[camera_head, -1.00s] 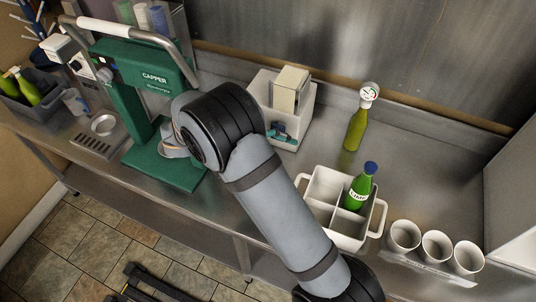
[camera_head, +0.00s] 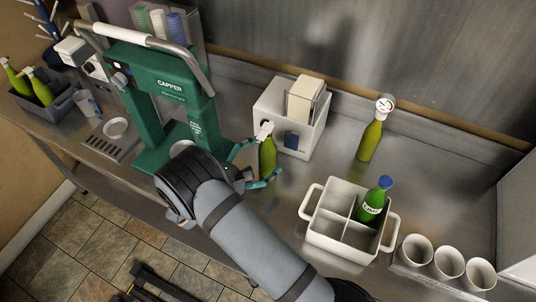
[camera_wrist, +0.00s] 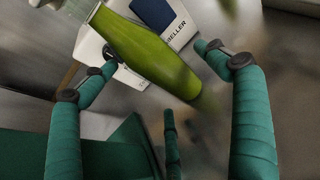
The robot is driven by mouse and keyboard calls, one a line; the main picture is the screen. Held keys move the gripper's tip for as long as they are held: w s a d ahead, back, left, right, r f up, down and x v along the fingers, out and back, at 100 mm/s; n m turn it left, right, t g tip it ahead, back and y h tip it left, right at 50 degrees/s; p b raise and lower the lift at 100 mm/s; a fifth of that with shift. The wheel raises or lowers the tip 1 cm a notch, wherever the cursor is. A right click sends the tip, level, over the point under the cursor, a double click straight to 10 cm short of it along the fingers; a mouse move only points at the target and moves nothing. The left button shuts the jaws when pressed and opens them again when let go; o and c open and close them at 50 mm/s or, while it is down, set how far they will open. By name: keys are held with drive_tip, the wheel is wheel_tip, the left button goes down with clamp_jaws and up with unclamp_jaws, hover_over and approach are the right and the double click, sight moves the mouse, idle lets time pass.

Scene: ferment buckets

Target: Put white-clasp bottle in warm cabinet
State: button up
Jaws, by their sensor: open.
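A green bottle (camera_head: 267,157) with a white clasp top (camera_head: 264,131) stands on the steel counter between the green capper and the white holder. My gripper (camera_head: 266,161) is open, with teal fingers on either side of the bottle. In the wrist view the green bottle (camera_wrist: 150,52) lies slanted across the space between the open fingertips of my gripper (camera_wrist: 155,58). A gap shows at the right finger; contact at the left one I cannot tell. The warm cabinet cannot be identified for certain; a pale box side (camera_head: 517,215) stands at the right edge.
The green capper (camera_head: 160,88) stands left of the bottle, the white holder (camera_head: 292,112) just behind it. A white divided crate (camera_head: 322,232) holds a blue-capped bottle (camera_head: 372,205). A gauge-topped bottle (camera_head: 371,140) stands behind it. Several white cups (camera_head: 448,263) line the front right.

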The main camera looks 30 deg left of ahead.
sight(259, 159)
drive_tip(key=shift+p+x, duration=0.6)
drive_tip(key=shift+x, duration=1.35)
drive_tip(key=shift+a, duration=0.25)
drive_tip(key=shift+c, duration=0.9)
drive_tip(key=c, duration=1.6)
drive_tip(key=shift+r, duration=0.1)
drive_tip(key=shift+c, duration=1.2)
